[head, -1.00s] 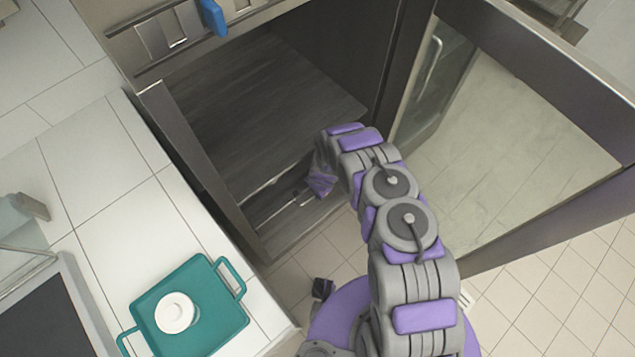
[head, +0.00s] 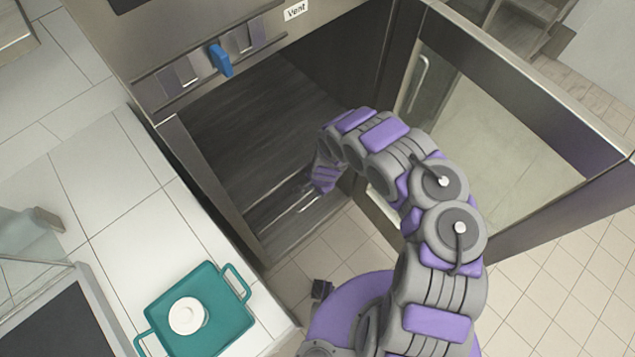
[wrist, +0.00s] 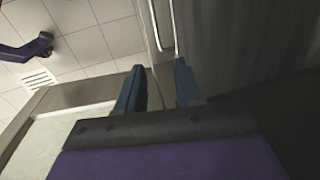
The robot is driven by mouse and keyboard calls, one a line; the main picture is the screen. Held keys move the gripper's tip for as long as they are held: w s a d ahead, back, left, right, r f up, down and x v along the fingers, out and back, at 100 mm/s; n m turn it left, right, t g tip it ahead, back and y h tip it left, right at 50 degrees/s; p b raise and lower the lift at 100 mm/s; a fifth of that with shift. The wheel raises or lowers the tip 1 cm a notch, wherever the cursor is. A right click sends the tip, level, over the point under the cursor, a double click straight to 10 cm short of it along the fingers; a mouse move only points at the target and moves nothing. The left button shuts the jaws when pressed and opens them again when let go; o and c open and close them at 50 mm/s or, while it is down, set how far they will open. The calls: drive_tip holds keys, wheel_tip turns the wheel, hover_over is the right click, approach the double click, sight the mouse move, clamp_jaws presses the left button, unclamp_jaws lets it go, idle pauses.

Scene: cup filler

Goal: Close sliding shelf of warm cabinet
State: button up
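The warm cabinet (head: 183,150) stands open, with its dark interior facing me. The dark sliding shelf (head: 255,125) lies inside it; its exact front edge is hard to make out behind my arm. My gripper (head: 314,188) is low at the cabinet's opening, by a shiny strip at the shelf front. In the wrist view, the two dark blue fingers of my gripper (wrist: 158,78) are apart, with nothing seen between them. A thin silver handle (wrist: 176,28) lies just beyond the fingertips against a dark panel. I cannot tell whether they touch it.
The cabinet's glass door (head: 490,140) stands open on the right, close to my arm. A white tiled counter (head: 130,215) on the left holds a teal tray (head: 225,318) with a white round item (head: 188,316). A blue knob (head: 220,60) sits above the opening. Tiled floor is clear at lower right.

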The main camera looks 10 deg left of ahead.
drive_tip(key=shift+d+r+p, duration=0.15)
drive_tip(key=shift+r+p, duration=0.2)
drive_tip(key=shift+r, duration=0.6)
drive_tip(key=w+d+r+n+h, duration=0.1)
drive_tip(key=w+d+r+h, duration=0.35)
drive_tip(key=d+r, duration=1)
drive_tip(key=s+d+r+n+y, duration=0.15)
drive_tip(key=d+r, duration=0.25)
drive_tip(key=r, duration=0.5)
drive_tip(key=s+d+r+m, duration=0.15)
drive_tip(key=d+r, duration=0.25)
drive_tip(key=r, duration=0.5)
drive_tip(key=s+d+r+n+g, duration=0.2)
drive_tip(key=s+r, duration=1.1)
drive_tip(key=s, duration=0.1)
drive_tip(key=s+r+n, duration=0.2)
drive_tip(key=s+r, duration=0.1)
drive_tip(key=s, duration=0.7)
drive_tip(key=s+a+r+n+g+y+b, duration=0.1)
drive_tip(key=s+r+n, duration=0.1)
drive_tip(key=s, duration=0.8)
drive_tip(key=shift+s+r+n, duration=0.15)
drive_tip(key=shift+r+n, duration=0.15)
drive_tip(key=shift+r, duration=0.2)
